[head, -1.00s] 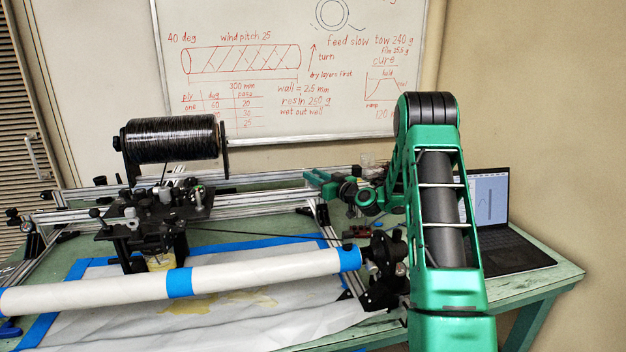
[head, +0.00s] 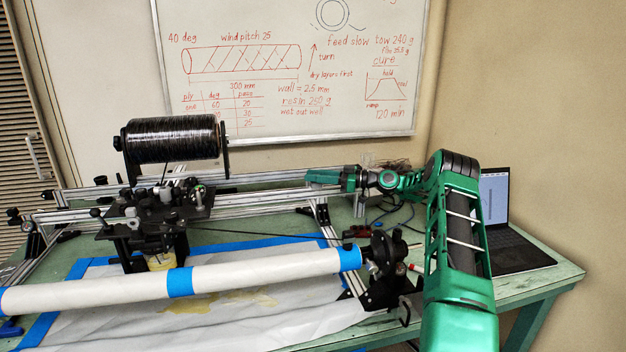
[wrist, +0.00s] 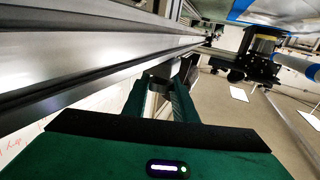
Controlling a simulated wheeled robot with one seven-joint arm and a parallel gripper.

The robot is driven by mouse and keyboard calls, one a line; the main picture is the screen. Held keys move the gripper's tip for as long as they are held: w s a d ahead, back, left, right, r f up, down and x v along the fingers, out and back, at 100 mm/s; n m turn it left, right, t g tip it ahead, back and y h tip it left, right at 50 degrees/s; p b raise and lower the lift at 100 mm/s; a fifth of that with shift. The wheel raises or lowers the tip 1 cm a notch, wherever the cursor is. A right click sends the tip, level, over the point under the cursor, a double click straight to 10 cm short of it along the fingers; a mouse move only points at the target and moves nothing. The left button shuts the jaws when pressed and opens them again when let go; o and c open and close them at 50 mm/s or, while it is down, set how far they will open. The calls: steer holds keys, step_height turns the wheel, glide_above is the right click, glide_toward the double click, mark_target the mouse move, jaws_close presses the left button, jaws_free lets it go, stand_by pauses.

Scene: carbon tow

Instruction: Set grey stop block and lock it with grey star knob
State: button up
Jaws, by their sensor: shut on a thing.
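My gripper (head: 312,178) is at the right part of the aluminium rail (head: 262,180) behind the winding frame, its fingers pointing left. In the wrist view, my gripper (wrist: 163,82) is shut on a small grey piece (wrist: 159,84) between its green fingers. The piece is mostly hidden, and I cannot tell whether it is the stop block or the star knob. The rail (wrist: 80,65) runs close beside the fingers. I cannot tell whether the held piece touches it. No other stop block or star knob can be made out clearly.
The black tow spool (head: 172,139) and dark carriage (head: 155,212) stand left along the rails. A white tube (head: 120,290) with blue tape crosses the front, ending at a black chuck (head: 382,258). A laptop (head: 505,235) and loose cables (head: 390,212) lie right.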

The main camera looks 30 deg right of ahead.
steer(key=shift+w+d+n+g+y, duration=0.1)
steer(key=shift+n+g+y, duration=0.55)
steer(key=shift+g, duration=0.25)
steer(key=o, duration=1)
steer(key=shift+w, duration=0.1)
steer(key=shift+o, duration=0.2)
step_height(320, 180, up, 4)
steer(key=shift+w+f, duration=0.1)
steer(key=s+a+r, duration=0.3)
steer(key=a+r, duration=0.4)
steer(key=a, duration=0.4)
steer(key=shift+a, duration=0.15)
steer(key=shift+s, duration=0.1)
